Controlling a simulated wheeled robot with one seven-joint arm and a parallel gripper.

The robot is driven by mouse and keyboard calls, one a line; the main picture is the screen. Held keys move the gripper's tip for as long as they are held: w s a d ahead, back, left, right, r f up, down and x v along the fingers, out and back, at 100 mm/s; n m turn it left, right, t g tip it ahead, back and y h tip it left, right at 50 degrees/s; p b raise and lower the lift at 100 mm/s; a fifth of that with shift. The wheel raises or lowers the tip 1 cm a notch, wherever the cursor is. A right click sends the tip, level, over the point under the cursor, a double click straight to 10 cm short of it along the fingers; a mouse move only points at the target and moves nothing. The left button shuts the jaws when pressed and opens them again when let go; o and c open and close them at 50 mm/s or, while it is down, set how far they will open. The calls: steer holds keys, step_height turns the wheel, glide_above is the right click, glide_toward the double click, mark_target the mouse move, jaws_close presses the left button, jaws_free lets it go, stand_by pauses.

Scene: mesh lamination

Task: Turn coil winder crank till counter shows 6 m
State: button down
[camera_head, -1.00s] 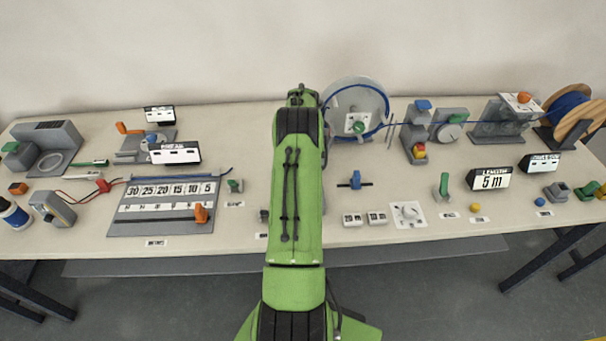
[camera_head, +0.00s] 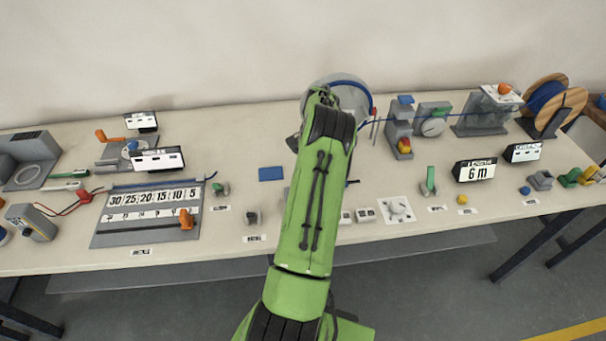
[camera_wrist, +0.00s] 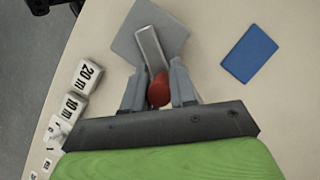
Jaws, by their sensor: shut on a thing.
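The length counter (camera_head: 474,171) stands at the right and reads 6 m. The coil winder's pale disc (camera_head: 335,88), with blue cable on its rim, stands at the back middle, partly behind my arm. In the wrist view, my gripper (camera_wrist: 159,90) is shut on a red crank knob (camera_wrist: 159,88). The knob sits at the end of a light grey crank arm (camera_wrist: 151,50), over a grey plate (camera_wrist: 125,42). In the head view my arm hides the gripper and the crank.
A blue pad (camera_head: 271,174) lies on the table; it also shows in the wrist view (camera_wrist: 250,53). White blocks marked 20 m (camera_wrist: 87,76) and 10 m (camera_wrist: 73,105) stand near the gripper. A wooden cable reel (camera_head: 575,105) stands at the far right.

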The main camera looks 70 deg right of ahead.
steer(key=shift+a+m, duration=0.15)
steer(key=shift+m, duration=0.15)
steer(key=shift+f, duration=0.1)
steer(key=c, duration=1)
jaws_free()
steer(key=shift+s, duration=0.1)
steer(key=p+v, duration=1)
steer(key=v, duration=0.6)
steer(key=shift+s+p, duration=0.1)
steer(key=shift+p, duration=0.2)
steer(key=shift+f, duration=0.1)
